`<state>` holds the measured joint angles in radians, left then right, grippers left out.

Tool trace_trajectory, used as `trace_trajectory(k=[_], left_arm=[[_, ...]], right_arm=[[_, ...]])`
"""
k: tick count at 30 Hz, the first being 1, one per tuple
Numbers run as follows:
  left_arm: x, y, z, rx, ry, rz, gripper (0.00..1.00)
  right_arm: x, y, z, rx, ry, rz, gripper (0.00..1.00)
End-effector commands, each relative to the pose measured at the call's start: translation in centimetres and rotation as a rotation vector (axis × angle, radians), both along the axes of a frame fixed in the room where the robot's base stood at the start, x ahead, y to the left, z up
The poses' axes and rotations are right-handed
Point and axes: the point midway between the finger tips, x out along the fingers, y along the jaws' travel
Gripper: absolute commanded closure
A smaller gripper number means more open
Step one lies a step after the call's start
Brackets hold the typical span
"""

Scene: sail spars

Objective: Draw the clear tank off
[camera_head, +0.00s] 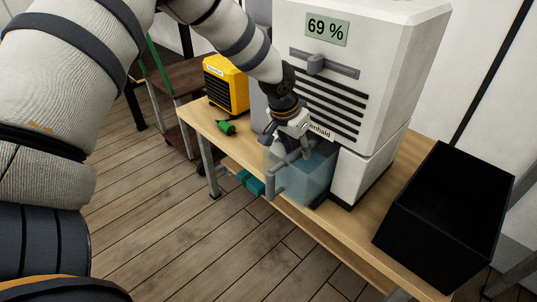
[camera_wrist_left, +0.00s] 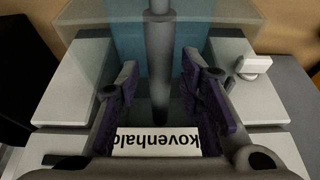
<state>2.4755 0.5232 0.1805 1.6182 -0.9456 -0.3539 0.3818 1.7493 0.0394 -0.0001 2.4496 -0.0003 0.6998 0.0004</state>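The clear tank (camera_head: 318,178) sits low at the front of the white dehumidifier (camera_head: 365,70), with bluish water inside. A grey bar handle (camera_head: 277,180) runs along the tank; it also shows in the left wrist view (camera_wrist_left: 158,60). My left gripper (camera_head: 287,146) is over the tank, pointing down. In the left wrist view, its fingers (camera_wrist_left: 158,105) are apart, one on each side of the grey bar, with gaps showing. The tank's far side is hidden by the gripper and housing. My right gripper is not in view.
A black open bin (camera_head: 440,205) stands at the right on the wooden table (camera_head: 325,228). A yellow unit (camera_head: 226,84) and a small green item (camera_head: 226,128) are at the table's left end. A teal object (camera_head: 250,182) shows below the tabletop. The floor in front is clear.

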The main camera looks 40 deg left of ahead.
Motion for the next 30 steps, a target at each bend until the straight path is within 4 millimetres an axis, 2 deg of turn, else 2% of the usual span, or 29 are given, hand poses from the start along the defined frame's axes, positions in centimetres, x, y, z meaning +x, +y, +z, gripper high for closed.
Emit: trace_trajectory(k=[1,3,7,8,30], left_arm=[[0.1,0.0,-1.8,-0.001,0.013,0.002,0.66],[0.5,0.0,-2.2,0.000,0.008,0.000,0.68],[0.6,0.0,-1.2,0.000,-0.003,0.000,0.98],[0.6,-0.1,-1.2,0.000,-0.004,0.000,1.00],[0.7,-0.1,-0.6,-0.002,-0.009,0.000,1.00]], right_arm=[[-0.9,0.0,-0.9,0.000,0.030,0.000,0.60],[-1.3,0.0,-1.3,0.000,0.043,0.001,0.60],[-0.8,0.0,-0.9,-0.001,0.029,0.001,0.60],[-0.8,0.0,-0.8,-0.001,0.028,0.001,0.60],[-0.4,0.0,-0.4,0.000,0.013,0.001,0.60]])
